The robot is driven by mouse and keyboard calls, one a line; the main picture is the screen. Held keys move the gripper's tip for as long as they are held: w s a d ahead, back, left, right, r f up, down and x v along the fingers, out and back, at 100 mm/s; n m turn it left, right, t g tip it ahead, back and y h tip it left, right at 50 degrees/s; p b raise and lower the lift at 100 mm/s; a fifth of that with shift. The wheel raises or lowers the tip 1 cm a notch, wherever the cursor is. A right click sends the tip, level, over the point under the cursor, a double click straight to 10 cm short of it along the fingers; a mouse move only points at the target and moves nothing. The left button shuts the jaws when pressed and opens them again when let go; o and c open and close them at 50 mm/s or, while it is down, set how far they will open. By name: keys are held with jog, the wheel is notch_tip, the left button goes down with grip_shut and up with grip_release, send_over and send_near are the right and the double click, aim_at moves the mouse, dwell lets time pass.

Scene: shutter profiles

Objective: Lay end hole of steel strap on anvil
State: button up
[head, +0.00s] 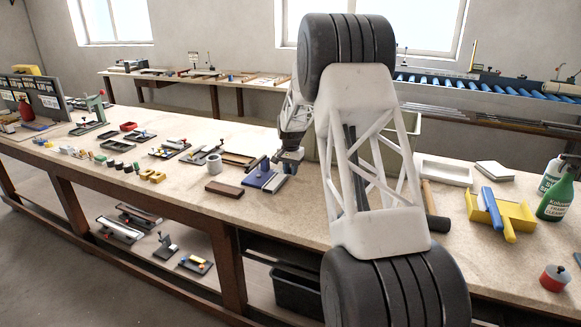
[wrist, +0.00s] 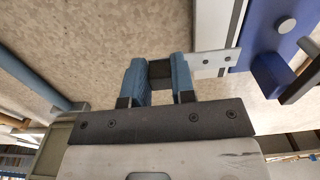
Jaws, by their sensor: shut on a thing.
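My gripper (wrist: 160,74) is shut on the steel strap (wrist: 217,60), a flat pale grey strip. In the head view my gripper (head: 288,158) is just above the blue tool (head: 262,181), and the strap cannot be made out.
A brown block (head: 224,189) and a grey cup (head: 214,162) stand left of the tool. A hammer (head: 434,212), a yellow bin (head: 503,212) and a green bottle (head: 553,195) are to the right. My arm hides the bench's middle. The front strip of the bench is mostly bare.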

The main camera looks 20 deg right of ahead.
aim_at(272, 179)
jog(key=shift+f, duration=1.7)
jog(key=shift+w+a+r, duration=0.1)
jog(key=shift+w+a, duration=2.9)
jog(key=shift+f, duration=0.35)
jog(key=o, duration=1)
